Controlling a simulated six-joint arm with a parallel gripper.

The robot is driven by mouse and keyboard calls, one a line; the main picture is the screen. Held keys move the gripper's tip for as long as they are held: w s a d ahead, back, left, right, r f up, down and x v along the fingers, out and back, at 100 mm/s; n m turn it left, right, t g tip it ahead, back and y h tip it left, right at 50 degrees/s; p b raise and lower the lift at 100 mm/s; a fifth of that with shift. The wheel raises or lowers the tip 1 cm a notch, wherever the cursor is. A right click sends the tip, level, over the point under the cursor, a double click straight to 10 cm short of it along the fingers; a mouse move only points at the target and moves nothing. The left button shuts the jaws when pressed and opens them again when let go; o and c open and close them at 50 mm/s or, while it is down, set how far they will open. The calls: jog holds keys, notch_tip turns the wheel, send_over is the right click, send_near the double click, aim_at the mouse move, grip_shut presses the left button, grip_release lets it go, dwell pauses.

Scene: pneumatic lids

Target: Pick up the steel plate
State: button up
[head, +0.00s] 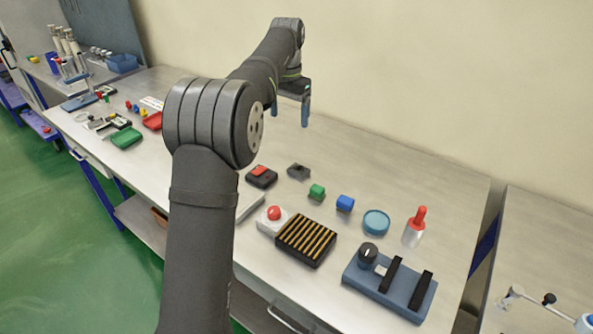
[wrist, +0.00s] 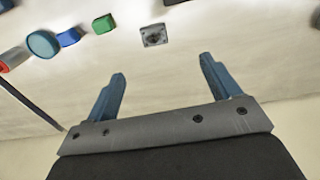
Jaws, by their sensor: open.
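A small square grey steel plate with a dark centre lies flat on the bench in the wrist view (wrist: 154,35), beyond my fingertips and roughly in line with the gap between them. It appears to be the small dark grey piece (head: 299,171) left of the green block in the head view. My gripper (head: 293,112) is above the back of the bench, apart from the plate. In the wrist view my gripper (wrist: 163,68) has its two blue fingers spread wide with nothing between them.
A green block (head: 316,192), blue block (head: 345,204), blue round dish (head: 376,222) and red-topped bottle (head: 414,228) stand to the plate's right. A black box with a red top (head: 261,177) is to its left. The back wall (head: 400,80) rises behind the bench.

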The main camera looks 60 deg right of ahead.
jog(key=s+d+f, duration=0.1)
jog(key=d, duration=0.1)
send_over(299, 168)
jog(key=shift+m, duration=0.3)
notch_tip(299, 168, down, 13)
jog(key=shift+w+r, duration=0.1)
notch_tip(299, 168, down, 5)
jog(key=shift+a+f, duration=0.1)
jog(key=shift+a, duration=0.05)
jog(key=c, duration=1.3)
